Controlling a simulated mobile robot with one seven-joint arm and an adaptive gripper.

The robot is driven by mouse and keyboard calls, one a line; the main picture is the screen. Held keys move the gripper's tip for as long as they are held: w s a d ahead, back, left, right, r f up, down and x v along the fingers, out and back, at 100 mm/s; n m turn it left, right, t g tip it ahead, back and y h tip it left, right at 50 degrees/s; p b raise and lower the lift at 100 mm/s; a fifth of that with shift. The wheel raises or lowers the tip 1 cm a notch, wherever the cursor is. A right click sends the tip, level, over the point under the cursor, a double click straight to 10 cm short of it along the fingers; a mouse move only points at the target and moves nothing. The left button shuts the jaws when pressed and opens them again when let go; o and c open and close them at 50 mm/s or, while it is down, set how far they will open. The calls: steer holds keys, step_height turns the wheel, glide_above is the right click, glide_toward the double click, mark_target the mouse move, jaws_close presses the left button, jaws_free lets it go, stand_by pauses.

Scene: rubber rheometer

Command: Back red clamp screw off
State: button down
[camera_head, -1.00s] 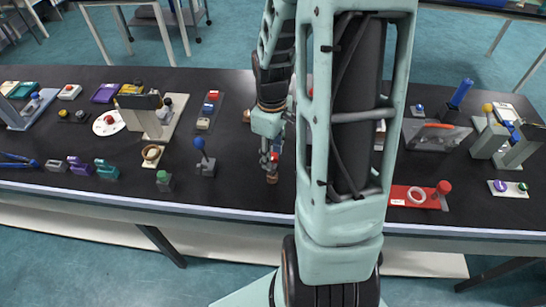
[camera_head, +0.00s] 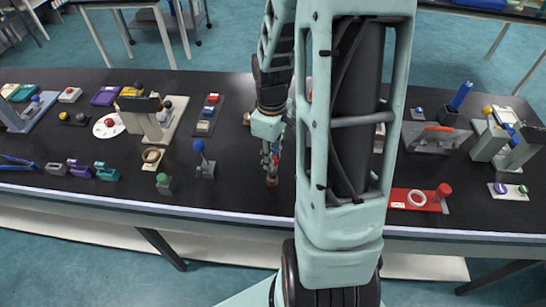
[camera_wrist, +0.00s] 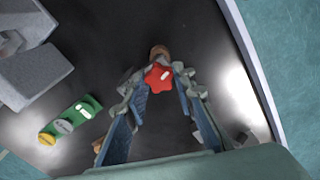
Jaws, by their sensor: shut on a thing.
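The red clamp screw (camera_wrist: 158,78) has a star-shaped red knob and shows at the upper middle of the wrist view. A brown rounded part (camera_wrist: 159,52) shows just beyond it. My gripper (camera_wrist: 157,72) is shut on the red knob, with one fingertip on each side. In the head view my gripper (camera_head: 270,165) points down at the front middle of the bench, just above a small brown piece (camera_head: 271,182). The red knob is hidden there behind the fingers.
A blue-knobbed lever (camera_head: 199,147) and a green-topped block (camera_head: 163,184) stand to the left on the black bench (camera_head: 235,190). A red plate (camera_head: 408,203) with a white ring lies to the right. In the wrist view, a green plate with buttons (camera_wrist: 83,108) lies at left.

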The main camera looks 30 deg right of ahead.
steer(key=shift+n+p, duration=0.35)
steer(key=shift+n, duration=0.95)
steer(key=shift+s+r+n+p, duration=0.1)
steer(key=shift+r+n+p, duration=0.1)
steer(key=shift+n+p, duration=0.8)
steer(key=shift+f+n, duration=0.2)
steer(key=shift+n, duration=1.1)
steer(key=shift+p, duration=0.35)
steer(key=n, duration=0.4)
steer(key=shift+n, duration=0.3)
